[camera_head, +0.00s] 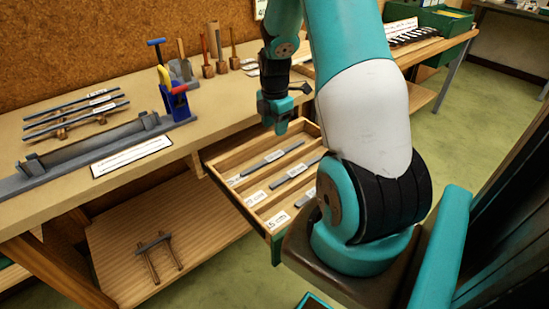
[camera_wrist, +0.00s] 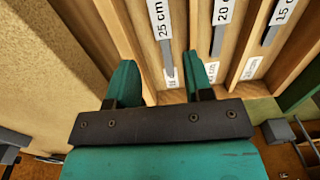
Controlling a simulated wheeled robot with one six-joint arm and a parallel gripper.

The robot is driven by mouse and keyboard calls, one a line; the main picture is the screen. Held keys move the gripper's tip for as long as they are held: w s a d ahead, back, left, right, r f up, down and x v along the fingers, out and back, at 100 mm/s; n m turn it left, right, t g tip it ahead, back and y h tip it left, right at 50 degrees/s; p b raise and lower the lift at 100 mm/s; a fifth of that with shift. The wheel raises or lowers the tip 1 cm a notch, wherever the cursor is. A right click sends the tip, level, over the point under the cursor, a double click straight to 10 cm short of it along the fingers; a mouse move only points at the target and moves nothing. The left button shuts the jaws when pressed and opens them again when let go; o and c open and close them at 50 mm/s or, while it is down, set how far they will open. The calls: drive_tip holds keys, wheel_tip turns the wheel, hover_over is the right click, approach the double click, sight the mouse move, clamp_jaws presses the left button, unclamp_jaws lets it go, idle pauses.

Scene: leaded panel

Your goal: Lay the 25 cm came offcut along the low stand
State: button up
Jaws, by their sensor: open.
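The 25 cm came offcut (camera_wrist: 169,62) is a thin grey strip in a lane of the open wooden drawer (camera_head: 238,200), below its "25 cm" label. It appears to be the longest strip in the drawer's back lane in the head view (camera_head: 258,165). My gripper (camera_head: 277,122) is open and empty above the back of the drawer. In the wrist view my fingers (camera_wrist: 162,80) point at this lane, with the offcut's end between them in the picture but apart from both.
Shorter strips lie in the other lanes (camera_head: 290,173). The bench holds labelled grey bars on wooden supports (camera_head: 75,108), a long grey fixture (camera_head: 95,143) and upright tools (camera_head: 187,70). The lower shelf (camera_head: 190,235) is mostly clear.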

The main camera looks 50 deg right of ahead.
sight(274, 156)
wheel_tip(274, 156, down, 10)
drive_tip(key=shift+a+f, duration=0.1)
drive_tip(key=shift+f, duration=0.1)
clamp_jaws()
idle(0.4)
